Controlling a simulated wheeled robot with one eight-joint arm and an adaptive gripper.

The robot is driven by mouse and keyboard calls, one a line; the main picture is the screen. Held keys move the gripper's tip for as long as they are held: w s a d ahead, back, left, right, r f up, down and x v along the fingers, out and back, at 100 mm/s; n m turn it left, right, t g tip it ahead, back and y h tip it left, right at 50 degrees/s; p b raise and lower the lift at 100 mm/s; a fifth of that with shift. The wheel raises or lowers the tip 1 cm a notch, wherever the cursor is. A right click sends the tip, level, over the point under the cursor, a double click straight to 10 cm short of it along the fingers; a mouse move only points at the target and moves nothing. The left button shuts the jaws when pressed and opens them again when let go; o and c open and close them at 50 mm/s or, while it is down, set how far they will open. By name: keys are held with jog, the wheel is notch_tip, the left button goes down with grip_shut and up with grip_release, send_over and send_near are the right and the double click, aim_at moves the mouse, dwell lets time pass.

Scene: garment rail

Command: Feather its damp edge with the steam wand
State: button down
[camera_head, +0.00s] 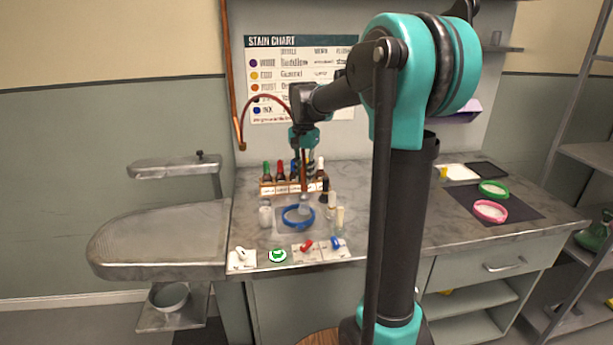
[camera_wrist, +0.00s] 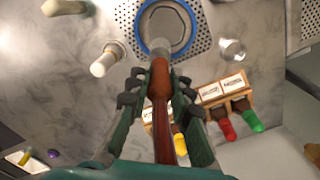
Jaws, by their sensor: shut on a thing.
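My gripper (camera_head: 304,168) points down over the worktop and is shut around the brown handle of the steam wand. In the wrist view the wand (camera_wrist: 160,82) lies between the two fingers of my gripper (camera_wrist: 158,90), its head end reaching to the near edge of a blue hoop (camera_wrist: 141,35). In the head view the blue hoop (camera_head: 286,222) lies on a perforated metal plate, directly below the wand. Pale grey cloth (camera_wrist: 166,24) fills the hoop.
A wooden rack (camera_head: 267,188) of several dropper bottles stands behind the hoop. Green and pink hoops (camera_head: 490,211) lie on a dark mat at right. A padded board (camera_head: 160,245) extends left, clear.

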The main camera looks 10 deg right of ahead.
jog(key=shift+w+a, duration=0.5)
jog(key=shift+a, duration=0.15)
jog(key=shift+a, duration=0.15)
jog(key=shift+s+a, duration=0.1)
jog(key=shift+a, duration=1.05)
jog(key=shift+a, duration=0.1)
jog(key=shift+s+a, duration=0.7)
jog(key=shift+a, duration=0.15)
jog(key=shift+s, duration=0.2)
jog(key=shift+s+a, duration=0.2)
jog(key=shift+s, duration=0.3)
jog(key=shift+s+a, duration=0.15)
jog(key=shift+s, duration=0.35)
